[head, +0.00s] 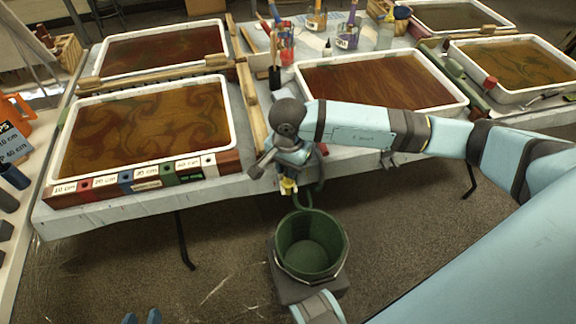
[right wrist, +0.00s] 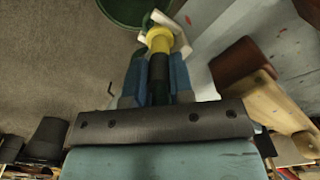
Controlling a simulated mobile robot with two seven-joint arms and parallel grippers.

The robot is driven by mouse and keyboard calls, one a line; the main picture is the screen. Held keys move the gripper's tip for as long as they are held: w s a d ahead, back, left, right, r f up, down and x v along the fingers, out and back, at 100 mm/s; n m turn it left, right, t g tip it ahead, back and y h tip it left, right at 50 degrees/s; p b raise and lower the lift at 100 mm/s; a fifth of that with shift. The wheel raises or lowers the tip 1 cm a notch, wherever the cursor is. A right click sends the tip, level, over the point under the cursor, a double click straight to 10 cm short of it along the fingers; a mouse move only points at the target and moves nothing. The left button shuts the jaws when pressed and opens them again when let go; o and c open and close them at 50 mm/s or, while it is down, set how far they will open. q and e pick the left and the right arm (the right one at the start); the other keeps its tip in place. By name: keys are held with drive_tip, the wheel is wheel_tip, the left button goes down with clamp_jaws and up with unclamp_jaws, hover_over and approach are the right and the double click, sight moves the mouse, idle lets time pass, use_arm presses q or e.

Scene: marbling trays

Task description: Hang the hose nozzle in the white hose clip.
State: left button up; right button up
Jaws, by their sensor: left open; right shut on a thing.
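The hose nozzle has a yellow collar and a dark body; it shows in the right wrist view (right wrist: 160,68) and its yellow part in the head view (head: 288,187). My right gripper (right wrist: 158,80) is shut on its dark body, at the table's front edge in the head view (head: 289,172). The white hose clip (right wrist: 178,32) is at the nozzle's yellow end, with white arms beside the collar; I cannot tell if the nozzle is seated in it. In the head view the arm mostly hides the clip. My left gripper (head: 142,318) is open and empty at the bottom edge.
A green bucket (head: 311,262) stands on a dark base below the nozzle, with a green hose (head: 302,200) above it. Marbling trays (head: 235,130) fill the table. Floor left of the bucket is clear.

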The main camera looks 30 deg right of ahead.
use_arm(q)
drive_tip(key=shift+r, duration=0.15)
use_arm(e)
drive_tip(key=shift+f, duration=0.2)
drive_tip(key=o, duration=0.9)
use_arm(q)
drive_tip(key=shift+f, duration=0.25)
use_arm(e)
drive_tip(key=shift+o, duration=0.2)
use_arm(q)
drive_tip(key=shift+s+a+r+p, duration=0.1)
drive_tip(key=shift+r+p, duration=0.05)
drive_tip(key=shift+p, duration=0.5)
use_arm(e)
wheel_tip(320, 180, up, 14)
